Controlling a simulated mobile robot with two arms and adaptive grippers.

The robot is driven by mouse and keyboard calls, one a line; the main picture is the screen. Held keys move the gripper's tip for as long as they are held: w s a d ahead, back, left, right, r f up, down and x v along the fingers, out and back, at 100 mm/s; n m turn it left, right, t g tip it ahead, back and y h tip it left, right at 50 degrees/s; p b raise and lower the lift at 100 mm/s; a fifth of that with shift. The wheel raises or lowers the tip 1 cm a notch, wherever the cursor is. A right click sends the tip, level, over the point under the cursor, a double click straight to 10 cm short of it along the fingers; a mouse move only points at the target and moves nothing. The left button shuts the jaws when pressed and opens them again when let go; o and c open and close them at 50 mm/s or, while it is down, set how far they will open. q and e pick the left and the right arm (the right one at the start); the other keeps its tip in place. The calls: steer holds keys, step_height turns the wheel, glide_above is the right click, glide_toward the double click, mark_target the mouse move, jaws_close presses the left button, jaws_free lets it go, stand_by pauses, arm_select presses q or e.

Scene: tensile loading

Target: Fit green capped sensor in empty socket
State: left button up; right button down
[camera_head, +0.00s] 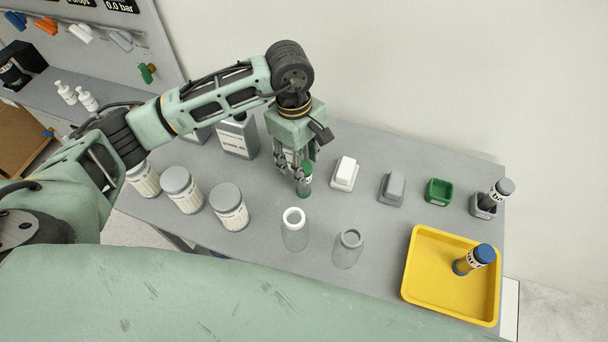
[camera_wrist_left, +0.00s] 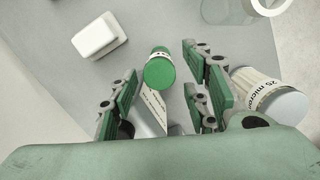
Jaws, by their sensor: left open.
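The green capped sensor (camera_head: 306,178) stands upright on the table, with a white lettered label on its body. In the left wrist view its green cap (camera_wrist_left: 159,72) shows between the fingers. My left gripper (camera_head: 301,184) points down and is open, its fingers on either side of the sensor; in the left wrist view a gap shows between cap and fingers. The green socket (camera_head: 438,191), a small open box, stands empty to the right. A dark capped sensor (camera_head: 499,191) stands in a grey socket (camera_head: 482,208) at far right. My right gripper is not in view.
A white block (camera_head: 345,173) and a grey block (camera_head: 391,188) stand between the gripper and the green socket. Two clear glass jars (camera_head: 294,235) (camera_head: 348,250) stand in front. A yellow tray (camera_head: 425,275) holds a blue capped sensor (camera_head: 474,259). Several white-labelled jars (camera_head: 229,207) stand left.

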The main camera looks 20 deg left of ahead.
mark_target(304, 164)
arm_select(q)
steer(key=shift+a+f+p, duration=0.1)
steer(key=shift+f+p, duration=0.2)
steer(key=f, duration=0.1)
steer(key=f+p, duration=0.2)
steer(key=shift+w+d+f, duration=0.2)
steer(key=shift+d+f, duration=0.05)
steer(key=shift+d, duration=0.05)
steer(key=shift+d+f, duration=0.1)
steer(key=shift+f, duration=0.5)
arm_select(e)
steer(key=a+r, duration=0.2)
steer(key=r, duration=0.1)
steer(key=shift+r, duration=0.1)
arm_select(q)
steer(key=shift+w, duration=0.1)
jaws_close()
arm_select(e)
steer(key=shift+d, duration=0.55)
